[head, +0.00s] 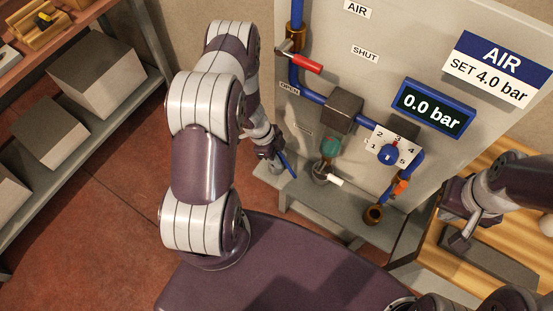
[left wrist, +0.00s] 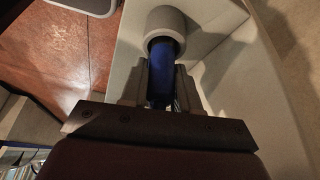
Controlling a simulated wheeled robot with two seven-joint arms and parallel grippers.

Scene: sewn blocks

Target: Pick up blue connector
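The blue connector (left wrist: 161,72) is in the left wrist view, with its far end inside a pale grey round holder (left wrist: 165,22). My left gripper (left wrist: 161,88) has one finger on each side of it, and both fingers look pressed against it. In the head view the blue connector (head: 286,162) is a small slanted blue piece at the tip of my left gripper (head: 276,153), beside the panel's lower left edge. My right gripper (head: 454,226) is at the right, its fingers apart and empty, over a wooden surface.
The grey panel (head: 262,70) carries blue piping, a red-handled valve (head: 306,64), a numbered dial (head: 388,154) and a display (head: 433,108) reading 0.0 bar. Shelves with grey boxes (head: 97,76) are at the left.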

